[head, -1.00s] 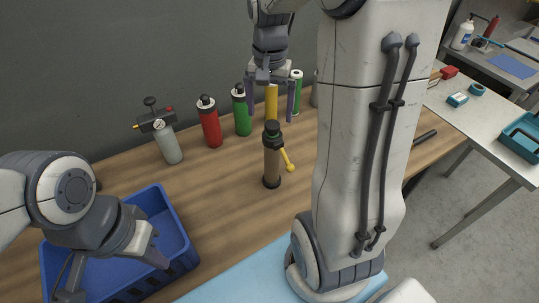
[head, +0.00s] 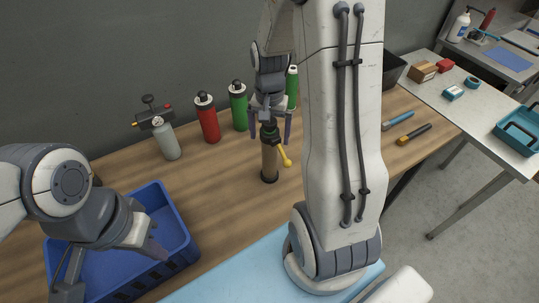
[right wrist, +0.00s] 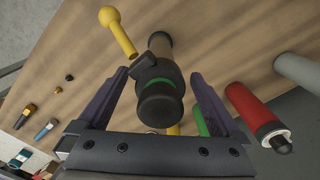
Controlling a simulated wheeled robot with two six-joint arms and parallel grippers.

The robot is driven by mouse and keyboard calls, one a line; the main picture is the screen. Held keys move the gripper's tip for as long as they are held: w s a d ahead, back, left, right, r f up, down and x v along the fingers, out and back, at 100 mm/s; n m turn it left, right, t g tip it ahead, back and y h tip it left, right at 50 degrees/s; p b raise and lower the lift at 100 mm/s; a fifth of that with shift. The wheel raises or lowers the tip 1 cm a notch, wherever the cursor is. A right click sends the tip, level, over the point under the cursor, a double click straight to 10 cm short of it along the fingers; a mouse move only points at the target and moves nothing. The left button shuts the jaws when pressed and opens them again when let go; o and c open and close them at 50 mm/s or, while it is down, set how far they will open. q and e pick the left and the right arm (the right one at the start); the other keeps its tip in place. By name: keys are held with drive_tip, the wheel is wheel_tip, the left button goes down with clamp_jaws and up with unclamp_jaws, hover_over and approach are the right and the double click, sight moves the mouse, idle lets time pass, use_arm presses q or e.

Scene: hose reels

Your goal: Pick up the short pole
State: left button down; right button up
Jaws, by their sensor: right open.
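An upright tan-brown pole with a black cap and black foot, which I take for the short pole (head: 269,160), stands on the wooden bench. A yellow ball-ended rod (head: 285,157) slants down beside it; whether they join is unclear. My right gripper (head: 270,132) is open, pointing down over the pole's top, with one finger on each side. In the right wrist view the pole's black cap (right wrist: 160,105) lies between the open fingers (right wrist: 158,82), apart from both. My left gripper (head: 112,270) is open and empty over the blue crate (head: 178,222).
A red bottle (head: 208,122), a green bottle (head: 238,107) and a grey canister with a gauge (head: 167,142) stand behind to the left. A green cylinder (head: 292,88) stands behind my right gripper. Tools (head: 414,134) lie at the bench's right. The left-middle bench is clear.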

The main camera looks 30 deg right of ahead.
clamp_jaws()
drive_tip(key=shift+r, duration=0.1)
